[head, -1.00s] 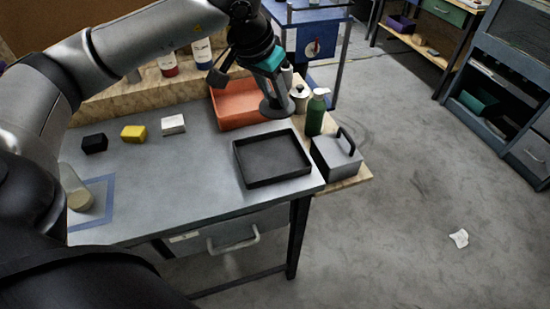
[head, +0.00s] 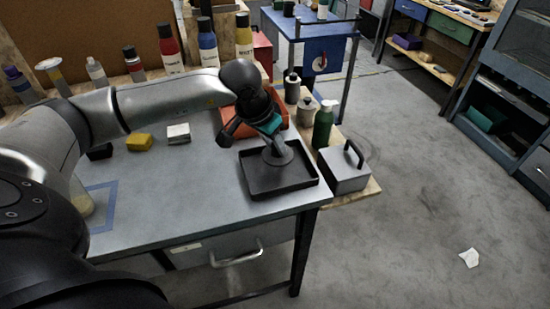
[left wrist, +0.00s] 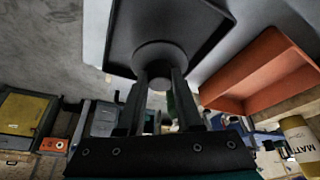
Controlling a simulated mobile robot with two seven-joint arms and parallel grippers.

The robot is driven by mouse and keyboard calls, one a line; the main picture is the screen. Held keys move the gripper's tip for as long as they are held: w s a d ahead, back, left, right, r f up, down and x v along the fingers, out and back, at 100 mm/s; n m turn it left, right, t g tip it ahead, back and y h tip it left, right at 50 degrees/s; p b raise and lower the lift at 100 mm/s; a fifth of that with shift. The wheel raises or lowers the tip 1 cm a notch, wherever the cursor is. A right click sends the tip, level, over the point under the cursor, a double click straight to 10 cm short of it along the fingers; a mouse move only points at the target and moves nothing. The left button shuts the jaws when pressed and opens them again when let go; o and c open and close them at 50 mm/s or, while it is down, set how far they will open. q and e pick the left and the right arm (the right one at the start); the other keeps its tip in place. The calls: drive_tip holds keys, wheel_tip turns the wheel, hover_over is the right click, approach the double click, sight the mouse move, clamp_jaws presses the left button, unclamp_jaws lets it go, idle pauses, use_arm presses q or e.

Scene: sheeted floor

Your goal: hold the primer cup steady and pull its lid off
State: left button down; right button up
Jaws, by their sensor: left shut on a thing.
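My left gripper (head: 274,138) is shut on a grey round lid (head: 278,155). The lid is over the black tray (head: 262,195), near its far side; I cannot tell whether it touches the tray floor. In the left wrist view the lid (left wrist: 160,57) sits between the fingers of the left gripper (left wrist: 160,80), with the dark tray (left wrist: 122,40) behind it. The primer cup (head: 84,207), pale beige, stands at the left of the table by the blue-outlined square, partly hidden by my left arm. My right gripper is not in view.
An orange bin (left wrist: 262,75) is behind the tray. A green pump bottle (head: 322,128) and a grey box with a black handle (head: 344,172) stand right of it. Yellow (head: 139,142) and white (head: 178,133) blocks lie at the back left. The middle of the table is clear.

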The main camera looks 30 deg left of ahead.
sight(273, 156)
use_arm(q)
drive_tip(key=shift+f, duration=2.1)
drive_tip(key=shift+f+b, duration=0.15)
drive_tip(key=shift+b, duration=0.25)
drive_tip(key=c, duration=0.6)
unclamp_jaws()
